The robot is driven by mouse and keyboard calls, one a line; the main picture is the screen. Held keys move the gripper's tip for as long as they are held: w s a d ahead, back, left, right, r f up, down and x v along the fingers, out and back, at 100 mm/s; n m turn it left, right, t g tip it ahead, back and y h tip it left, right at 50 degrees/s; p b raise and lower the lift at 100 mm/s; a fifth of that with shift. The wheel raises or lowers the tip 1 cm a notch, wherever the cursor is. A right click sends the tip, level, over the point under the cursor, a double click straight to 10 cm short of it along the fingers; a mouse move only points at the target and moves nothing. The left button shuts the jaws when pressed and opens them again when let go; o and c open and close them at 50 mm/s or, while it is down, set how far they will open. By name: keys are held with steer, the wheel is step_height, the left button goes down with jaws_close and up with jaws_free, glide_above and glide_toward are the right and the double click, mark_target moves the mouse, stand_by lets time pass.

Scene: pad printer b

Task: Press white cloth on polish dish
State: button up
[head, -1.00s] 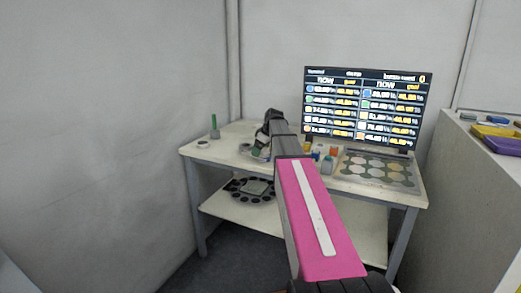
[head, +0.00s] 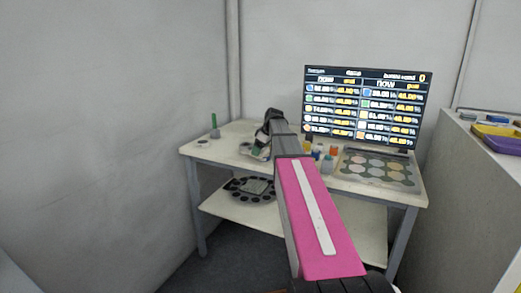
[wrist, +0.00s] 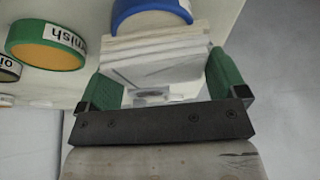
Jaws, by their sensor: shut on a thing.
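My gripper (wrist: 160,72) has green fingers and is shut on a folded white cloth (wrist: 155,48), whose pale layers show between the fingers in the wrist view. In the head view my gripper (head: 259,152) is low over the left part of the table, and my arm hides much of the cloth and dishes.
A green dish with orange contents (wrist: 45,45) stands left of the cloth. A screen (head: 367,105) stands behind. A lower shelf (head: 335,222) lies beneath.

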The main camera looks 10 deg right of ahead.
steer(key=shift+r, duration=3.5)
